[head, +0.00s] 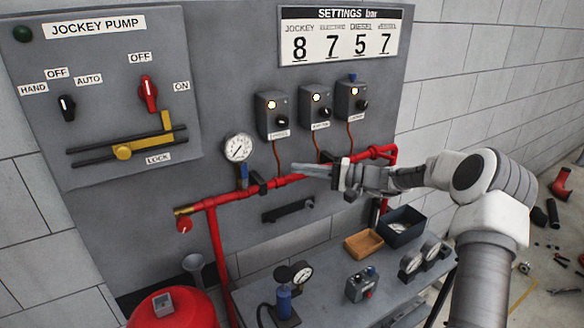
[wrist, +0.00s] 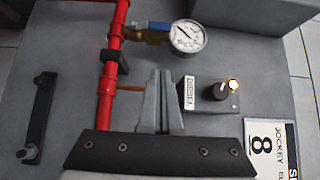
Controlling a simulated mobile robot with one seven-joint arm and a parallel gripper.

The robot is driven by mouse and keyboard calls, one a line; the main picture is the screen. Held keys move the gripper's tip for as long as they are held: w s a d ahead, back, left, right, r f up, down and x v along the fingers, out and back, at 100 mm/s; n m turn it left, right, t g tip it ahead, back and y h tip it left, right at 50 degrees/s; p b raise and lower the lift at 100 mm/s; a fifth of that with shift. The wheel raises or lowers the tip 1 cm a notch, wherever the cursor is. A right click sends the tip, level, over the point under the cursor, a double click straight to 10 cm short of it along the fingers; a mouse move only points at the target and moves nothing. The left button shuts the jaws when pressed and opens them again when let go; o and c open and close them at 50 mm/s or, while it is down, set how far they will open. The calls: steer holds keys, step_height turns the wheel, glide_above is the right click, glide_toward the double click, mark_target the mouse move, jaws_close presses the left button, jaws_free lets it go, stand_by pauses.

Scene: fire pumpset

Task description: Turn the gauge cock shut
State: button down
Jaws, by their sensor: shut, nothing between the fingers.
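The pressure gauge (head: 238,148) stands on a short branch above the red pipe. The gauge cock (head: 242,176) sits between them, its blue handle roughly in line with the branch. In the wrist view the gauge (wrist: 188,36) is at the top, and the cock's blue handle (wrist: 160,26) and brass body show beside the red pipe. My gripper (head: 297,169) is shut and empty, pointing left, to the right of the cock and apart from it. Its fingertips (wrist: 160,74) show below the cock in the wrist view.
Three grey switch boxes (head: 272,115) with lit lamps are on the panel above the gripper. The red pipe (head: 226,197) runs close below it. A bench (head: 325,300) with gauges and trays stands below. A black bar handle (head: 288,210) is under the pipe.

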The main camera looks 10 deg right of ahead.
mark_target(245, 176)
steer(key=w+a+p, duration=0.1)
steer(key=a+p, duration=0.2)
steer(key=a, duration=0.8)
steer(key=shift+w, duration=0.2)
